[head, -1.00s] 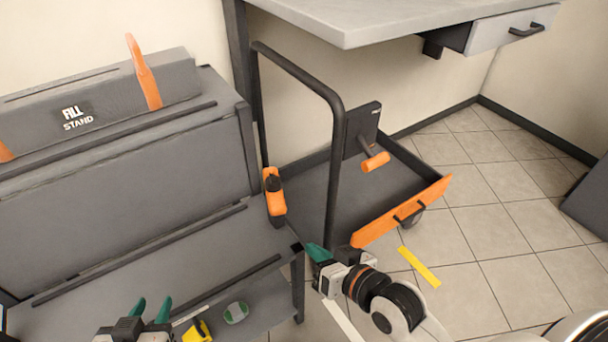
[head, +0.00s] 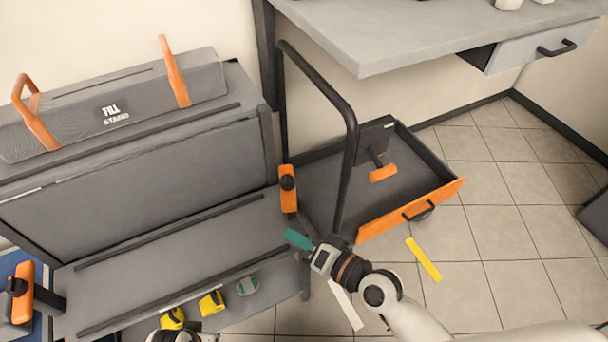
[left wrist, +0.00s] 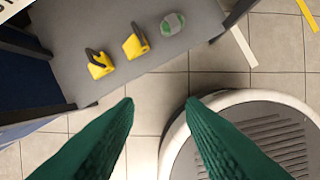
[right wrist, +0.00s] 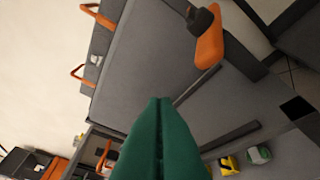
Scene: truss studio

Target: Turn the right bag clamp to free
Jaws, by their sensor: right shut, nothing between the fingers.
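The right bag clamp (head: 289,199) is an orange bar with a black knob, at the right end of the grey stand (head: 130,190). It also shows at the top of the right wrist view (right wrist: 208,53). My right gripper (head: 292,235) has green fingers pressed together, empty, just below the clamp in the head view and apart from it. Its closed tips show in the right wrist view (right wrist: 160,101). The left bag clamp (head: 22,290) is at the lower left. My left gripper (left wrist: 158,103) is open and empty; its fingers are hidden in the head view.
Yellow clips (head: 211,303) and a green-and-white item (head: 247,286) lie on the lower shelf. A cart with a black handle (head: 352,150) and orange front (head: 415,212) stands close to the right. A table (head: 400,40) overhangs behind. Tiled floor is open at right.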

